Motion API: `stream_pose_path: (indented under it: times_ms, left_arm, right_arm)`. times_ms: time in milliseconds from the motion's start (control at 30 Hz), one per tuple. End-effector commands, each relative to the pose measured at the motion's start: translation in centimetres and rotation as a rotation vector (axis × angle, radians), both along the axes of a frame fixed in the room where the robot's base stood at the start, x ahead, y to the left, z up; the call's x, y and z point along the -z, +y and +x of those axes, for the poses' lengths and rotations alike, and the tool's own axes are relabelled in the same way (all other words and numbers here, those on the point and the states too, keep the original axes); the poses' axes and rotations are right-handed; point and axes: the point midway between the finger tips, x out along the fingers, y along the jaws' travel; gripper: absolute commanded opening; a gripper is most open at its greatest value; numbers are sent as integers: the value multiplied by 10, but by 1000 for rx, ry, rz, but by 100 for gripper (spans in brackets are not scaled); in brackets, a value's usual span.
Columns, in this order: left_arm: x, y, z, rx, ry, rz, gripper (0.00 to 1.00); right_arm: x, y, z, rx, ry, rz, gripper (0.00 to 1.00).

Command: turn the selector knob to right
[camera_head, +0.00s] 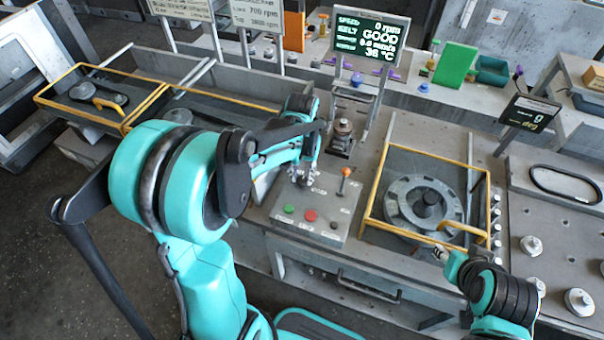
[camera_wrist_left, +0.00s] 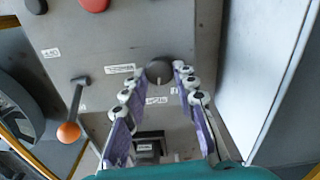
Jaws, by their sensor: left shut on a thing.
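The selector knob (camera_wrist_left: 160,71) is a dark round knob on the grey control panel (camera_head: 338,216). In the wrist view a light mark on it points toward the bottom of the picture. My left gripper (camera_head: 301,176) is down over the back part of the panel, and in the head view it hides the knob. In the wrist view its purple-padded fingers (camera_wrist_left: 155,80) stand on either side of the knob and are shut on it. My right gripper (camera_head: 441,254) is at the lower right, near the yellow frame; its fingers are too small to read.
The panel also carries a lever with an orange ball (camera_head: 346,171), a green button (camera_head: 289,208) and a red button (camera_head: 310,215). A yellow-framed cover (camera_head: 373,190) over a round housing stands to the right. A display screen (camera_head: 369,45) stands behind.

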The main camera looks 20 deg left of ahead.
Motion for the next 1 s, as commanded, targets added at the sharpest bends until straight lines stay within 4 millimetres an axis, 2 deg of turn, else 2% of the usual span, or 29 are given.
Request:
stream_pose_path:
  times_ms: [300, 767, 800, 833, 867, 1000]
  left_arm:
    - [0, -1, 0, 90, 1, 0, 0]
    - [0, -1, 0, 100, 1, 0, 0]
    - [0, -1, 0, 100, 1, 0, 36]
    - [0, -1, 0, 100, 1, 0, 44]
    - [0, -1, 0, 100, 1, 0, 49]
    - [0, -1, 0, 99, 0, 0, 49]
  right_arm:
    - [-1, 0, 0, 0, 0, 0, 40]
    - [-1, 0, 0, 0, 0, 0, 40]
    - [-1, 0, 0, 0, 0, 0, 40]
    - [-1, 0, 0, 0, 0, 0, 40]
    - [-1, 0, 0, 0, 0, 0, 40]
    - [-1, 0, 0, 0, 0, 0, 40]
